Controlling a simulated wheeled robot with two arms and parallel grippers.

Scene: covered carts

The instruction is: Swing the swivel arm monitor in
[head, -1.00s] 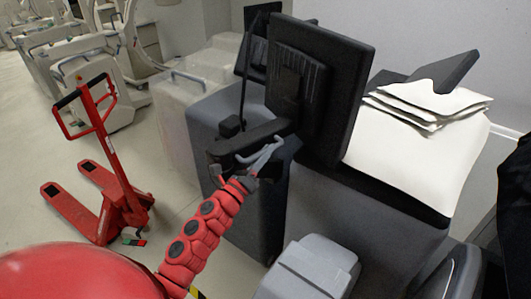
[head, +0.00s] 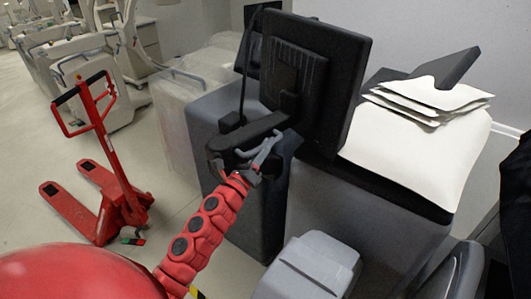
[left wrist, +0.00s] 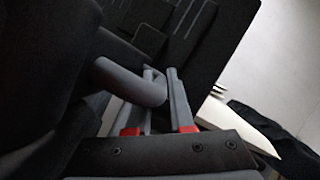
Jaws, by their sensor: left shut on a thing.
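The swivel arm monitor (head: 318,85) is a black flat screen seen from behind, above the grey cabinets. Its dark swivel arm (head: 243,133) runs left from the back of the screen. My left gripper (head: 266,150) is at this arm, just below and left of the screen. In the left wrist view its fingers (left wrist: 163,100) are beside a grey rounded bar (left wrist: 130,80), shut on the swivel arm; the exact contact is partly hidden. The back of the monitor (left wrist: 205,45) fills the upper part of that view. My right gripper is not in view.
White cloths (head: 425,140) lie on the right cabinet, with a dark flat panel (head: 445,68) behind. A second dark screen (head: 250,40) stands behind the monitor. A red pallet jack (head: 105,185) stands on the floor at left. A grey box-like unit (head: 310,265) is at the front.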

